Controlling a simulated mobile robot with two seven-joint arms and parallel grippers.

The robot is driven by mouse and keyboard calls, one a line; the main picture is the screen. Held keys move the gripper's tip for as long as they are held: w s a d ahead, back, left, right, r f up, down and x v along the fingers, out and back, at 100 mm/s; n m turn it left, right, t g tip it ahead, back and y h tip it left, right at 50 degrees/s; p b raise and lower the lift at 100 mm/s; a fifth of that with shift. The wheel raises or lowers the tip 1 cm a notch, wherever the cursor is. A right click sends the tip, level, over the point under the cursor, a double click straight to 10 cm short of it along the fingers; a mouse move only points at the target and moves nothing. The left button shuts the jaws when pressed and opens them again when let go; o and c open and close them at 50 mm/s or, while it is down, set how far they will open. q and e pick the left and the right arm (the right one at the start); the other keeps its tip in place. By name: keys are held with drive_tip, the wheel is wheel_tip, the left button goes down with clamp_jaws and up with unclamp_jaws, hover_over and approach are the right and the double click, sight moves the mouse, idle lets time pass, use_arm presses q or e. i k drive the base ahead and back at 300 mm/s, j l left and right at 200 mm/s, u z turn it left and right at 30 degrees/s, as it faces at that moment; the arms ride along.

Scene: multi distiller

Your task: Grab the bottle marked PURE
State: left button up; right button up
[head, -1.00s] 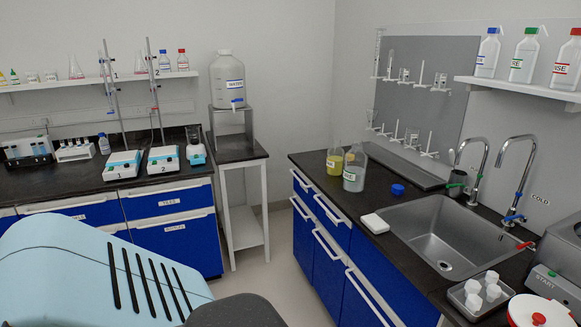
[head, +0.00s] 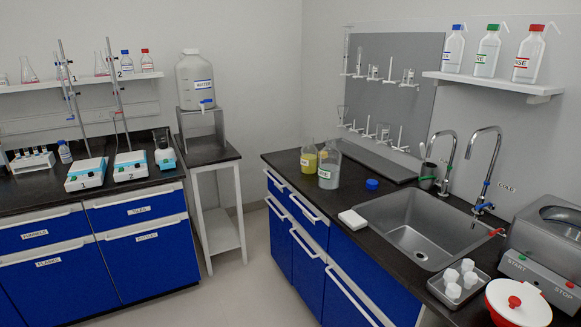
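Two clear bottles stand upright side by side on the black counter left of the sink. The nearer one (head: 329,171) holds greyish liquid and has a white label with small green print. The one behind it (head: 308,158) holds yellow liquid and has a label with reddish print. Both labels are too small to read surely, so I cannot confirm which bottle says PURE. A blue cap or lid (head: 372,184) lies on the counter to their right. Neither of my grippers shows in the head view.
The sink (head: 415,225) with two taps is right of the bottles. A white block (head: 353,219) lies at the counter's front edge. Blue drawers (head: 300,238) face open floor (head: 235,290).

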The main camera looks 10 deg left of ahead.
sight(329, 157)
drive_tip(key=z, duration=0.35)
drive_tip(key=i+j+z, duration=0.15)
drive_tip(key=j+z, duration=0.15)
drive_tip(key=z, duration=0.15)
drive_tip(key=i+j+z, duration=0.1)
drive_tip(key=j+z, duration=0.25)
drive_tip(key=z, duration=0.15)
drive_tip(key=i+j+z, duration=0.15)
drive_tip(key=j, duration=0.65)
drive_tip(key=j+z, duration=0.15)
drive_tip(key=j, duration=0.6)
